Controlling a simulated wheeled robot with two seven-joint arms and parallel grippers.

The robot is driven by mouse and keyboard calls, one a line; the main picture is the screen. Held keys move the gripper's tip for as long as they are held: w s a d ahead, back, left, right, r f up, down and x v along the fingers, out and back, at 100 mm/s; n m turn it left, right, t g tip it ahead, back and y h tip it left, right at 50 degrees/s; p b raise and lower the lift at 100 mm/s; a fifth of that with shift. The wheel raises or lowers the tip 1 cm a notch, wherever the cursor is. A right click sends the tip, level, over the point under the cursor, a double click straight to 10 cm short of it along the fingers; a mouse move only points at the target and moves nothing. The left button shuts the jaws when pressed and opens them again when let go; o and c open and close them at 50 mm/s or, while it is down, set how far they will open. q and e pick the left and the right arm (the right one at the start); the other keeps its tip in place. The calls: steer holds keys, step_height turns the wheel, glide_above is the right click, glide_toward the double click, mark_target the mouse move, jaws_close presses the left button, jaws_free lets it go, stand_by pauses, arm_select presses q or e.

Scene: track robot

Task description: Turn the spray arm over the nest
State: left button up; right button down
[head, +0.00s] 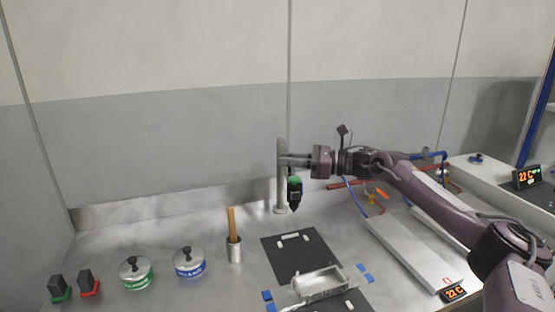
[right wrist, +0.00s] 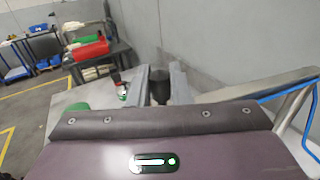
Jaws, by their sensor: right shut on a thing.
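The spray arm stands on a grey post (head: 281,185) at the back of the steel bench. Its black nozzle (head: 294,195) with a green top hangs down beside the post, behind the dark mat. My right gripper (head: 297,160) reaches in from the right at the top of the post and is shut on the spray arm. In the right wrist view, a dark round part (right wrist: 160,88) shows between the fingers; the palm hides the rest. The nest (head: 318,284), a pale tray-like holder, sits on the front of the mat, nearer than the nozzle. My left gripper is not in view.
A dark mat (head: 285,262) lies under the nest, with blue clamps beside it. A cup with wooden sticks (head: 234,250), a blue-banded pot (head: 189,263) and a green-banded pot (head: 136,273) stand left. A long white unit (head: 412,252) lies right, under my right arm.

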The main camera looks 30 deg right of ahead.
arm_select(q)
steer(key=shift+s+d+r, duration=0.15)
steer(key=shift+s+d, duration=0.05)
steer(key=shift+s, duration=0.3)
arm_select(e)
steer(key=shift+s+d+r, duration=0.1)
steer(key=shift+s+d, duration=0.2)
steer(key=shift+d, duration=0.4)
steer(key=shift+s+d, duration=0.25)
steer(key=shift+d, duration=0.45)
steer(key=shift+s+d+r, duration=0.1)
steer(key=shift+s+d, duration=0.2)
steer(key=shift+d, duration=0.4)
steer(key=c, duration=1.4)
jaws_free()
steer(key=shift+f, duration=0.15)
